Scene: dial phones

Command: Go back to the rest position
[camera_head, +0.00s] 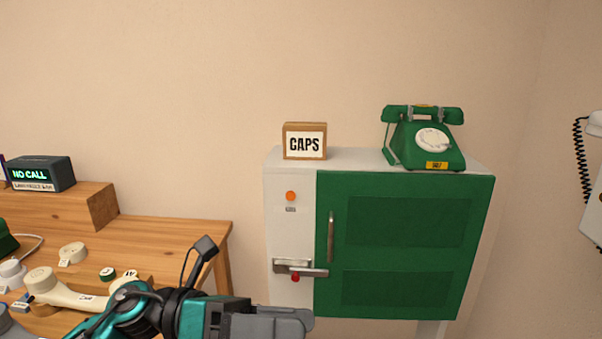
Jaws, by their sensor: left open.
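My left gripper (285,322) is at the bottom middle, in front of the lower left part of a cabinet. It is open, and I see nothing between its fingers. My left arm comes in from the lower left, over the right side of the wooden table. My right gripper is not in view.
The white cabinet (290,235) has a shut green door (405,245) with a latch. A CAPS sign (305,142) and a green dial phone (428,140) stand on it. The wooden table (170,235) holds a cream handset (65,293) and a NO CALL display (42,174). A white wall phone (594,205) hangs right.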

